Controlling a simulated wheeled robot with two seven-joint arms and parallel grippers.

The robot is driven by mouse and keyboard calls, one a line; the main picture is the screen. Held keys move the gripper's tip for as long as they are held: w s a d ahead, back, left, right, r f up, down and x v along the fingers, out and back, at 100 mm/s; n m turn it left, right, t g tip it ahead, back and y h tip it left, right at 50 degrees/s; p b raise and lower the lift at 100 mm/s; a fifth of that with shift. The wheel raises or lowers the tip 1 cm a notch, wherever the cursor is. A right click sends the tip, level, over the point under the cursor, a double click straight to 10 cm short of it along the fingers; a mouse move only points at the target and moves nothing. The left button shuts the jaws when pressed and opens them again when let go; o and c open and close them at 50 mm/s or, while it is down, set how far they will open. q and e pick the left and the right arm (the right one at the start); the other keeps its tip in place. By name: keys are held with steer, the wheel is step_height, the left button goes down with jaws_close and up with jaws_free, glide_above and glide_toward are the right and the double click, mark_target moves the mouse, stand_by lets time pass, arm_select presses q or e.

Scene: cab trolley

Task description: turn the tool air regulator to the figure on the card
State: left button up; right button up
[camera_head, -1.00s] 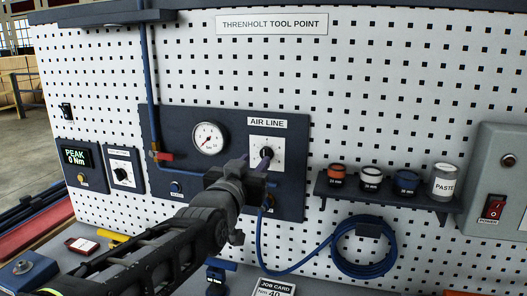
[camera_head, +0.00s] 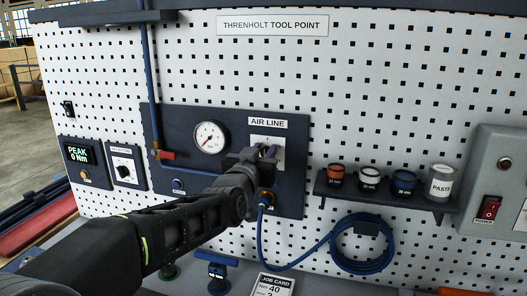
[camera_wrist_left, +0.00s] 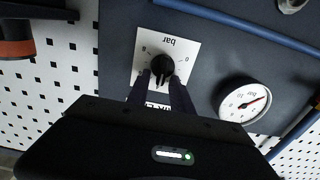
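The air regulator is a black knob (camera_wrist_left: 162,66) on a white dial plate (camera_head: 261,140) marked bar, under the AIR LINE label. My left gripper (camera_head: 268,152) is at the dial and hides the knob in the head view. In the left wrist view its two fingers (camera_wrist_left: 160,82) are apart, with the tips at either side of the knob's lower part; I cannot tell whether they touch it. The round gauge (camera_head: 209,137) has a red needle pointing to the upper right. The job card (camera_head: 274,286) shows 40 and, below, a 2, cut off at the bottom. My right gripper is out of view.
A red valve lever (camera_head: 167,155) sits left of the gauge. A blue hose coil (camera_head: 363,250) hangs below right. A shelf (camera_head: 388,199) of pots and a grey power box (camera_head: 493,190) are to the right. A peak torque display (camera_head: 77,154) is at left.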

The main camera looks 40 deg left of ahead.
arm_select(q)
jaws_close()
stand_by(0.5)
steer(key=m+b, duration=0.2)
steer(key=m, duration=0.1)
steer(key=d+m+b, duration=0.1)
steer(key=m+b, duration=0.1)
steer(key=b, duration=0.1)
steer(key=shift+w+f+m, duration=0.15)
steer(key=shift+f+m, duration=0.05)
steer(key=shift+m, duration=0.2)
stand_by(0.3)
steer(key=shift+o, duration=0.8)
jaws_free()
